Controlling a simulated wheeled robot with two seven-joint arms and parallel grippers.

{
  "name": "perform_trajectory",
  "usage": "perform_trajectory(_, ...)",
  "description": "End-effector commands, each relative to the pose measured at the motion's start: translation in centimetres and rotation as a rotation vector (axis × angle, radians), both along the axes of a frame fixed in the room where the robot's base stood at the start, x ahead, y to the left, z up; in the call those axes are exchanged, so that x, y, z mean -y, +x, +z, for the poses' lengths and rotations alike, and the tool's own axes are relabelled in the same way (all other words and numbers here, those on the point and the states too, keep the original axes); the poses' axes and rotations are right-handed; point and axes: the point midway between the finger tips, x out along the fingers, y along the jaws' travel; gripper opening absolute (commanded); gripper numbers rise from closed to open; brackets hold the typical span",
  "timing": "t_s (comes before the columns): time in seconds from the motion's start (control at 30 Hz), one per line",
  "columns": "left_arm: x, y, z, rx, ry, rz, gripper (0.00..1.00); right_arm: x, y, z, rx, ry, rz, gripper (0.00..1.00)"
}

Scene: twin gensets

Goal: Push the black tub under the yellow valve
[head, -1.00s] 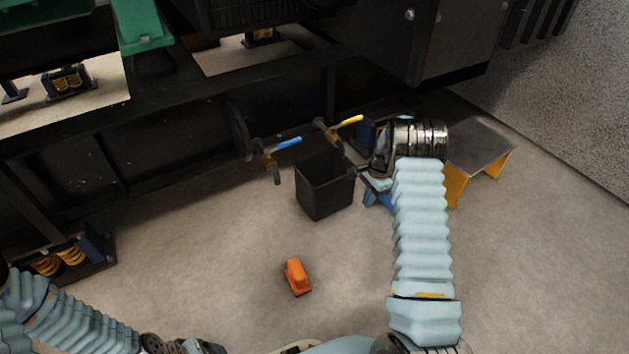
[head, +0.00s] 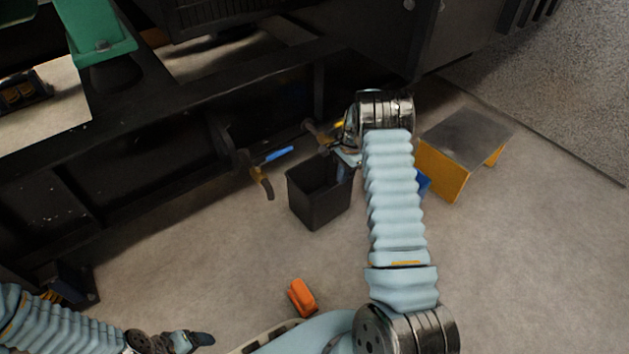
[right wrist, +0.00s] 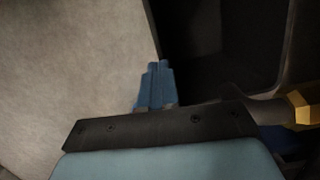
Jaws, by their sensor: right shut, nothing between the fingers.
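The black tub (head: 306,205) stands upright and open on the floor in front of the dark genset frame. It also fills the upper right of the right wrist view (right wrist: 215,45). The yellow valve (head: 340,125) is behind the tub, mostly hidden by my right gripper. My right gripper (head: 345,168) is shut and empty at the tub's right rim; its blue fingertips (right wrist: 157,68) lie along the tub's edge in the right wrist view. I cannot tell whether they touch it. My left gripper (head: 200,339) is low at the left, away from the tub; its jaws are unclear.
A blue-handled valve (head: 277,154) sticks out behind the tub's left side. An orange object (head: 302,297) lies on the floor in front of the tub. A yellow-legged stand (head: 465,140) and a partly hidden blue object (head: 423,183) are to the right. Floor left of the tub is open.

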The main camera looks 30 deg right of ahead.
Motion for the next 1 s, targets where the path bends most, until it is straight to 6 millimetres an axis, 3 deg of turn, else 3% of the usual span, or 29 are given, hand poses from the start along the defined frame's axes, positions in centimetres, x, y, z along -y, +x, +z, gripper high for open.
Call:
perform_trajectory(0.17,0.0,0.0,-0.2,0.0,0.0,0.0,0.77,-2.4,0.0,0.0,0.0,0.002,0.004,0.0)
perform_trajectory(0.63,0.0,0.0,-0.8,0.002,0.0,0.002,0.77,-11.5,-0.3,0.0,0.001,0.0,0.004,0.0)
perform_trajectory(1.0,0.0,0.1,-1.6,0.003,0.001,0.002,0.77,-11.7,-0.4,-1.8,-0.002,0.0,0.001,0.0)
